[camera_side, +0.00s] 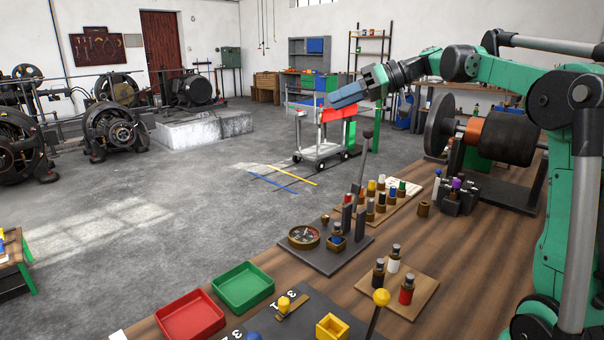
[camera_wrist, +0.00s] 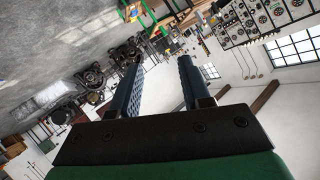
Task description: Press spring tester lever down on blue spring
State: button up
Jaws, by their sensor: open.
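My gripper (camera_side: 338,97) is high above the back of the workbench, stretched out to the left. In the wrist view its two blue fingers (camera_wrist: 163,65) stand apart with nothing between them. A grey plate (camera_side: 325,262) on the bench carries a round dial (camera_side: 303,236) and a small holder with a blue top (camera_side: 337,237). A slanted lever with a dark ball end (camera_side: 367,134) rises behind these parts, raised. The blue top may be the blue spring; it is too small to tell. A second lever with a yellow knob (camera_side: 381,297) stands at the front.
Boards with several small coloured-top pieces (camera_side: 381,196) stand behind and right of the plate. Red (camera_side: 190,316) and green (camera_side: 243,287) trays lie front left. A large belt drum (camera_side: 507,138) is at the back right. Bare bench (camera_side: 462,262) lies at the right.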

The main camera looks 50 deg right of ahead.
jog(key=s+d+n+t+y, duration=0.1)
jog(key=s+d+n+t, duration=0.1)
jog(key=d, duration=0.4)
jog(key=s+d+n+t+y, duration=0.1)
jog(key=s+d+t, duration=0.15)
jog(key=d, duration=0.35)
send_over(361, 173)
jog(key=w, duration=0.2)
jog(key=shift+f, duration=5.4)
jog(key=shift+s+d, duration=0.1)
jog(key=shift+d, duration=0.15)
grip_shut()
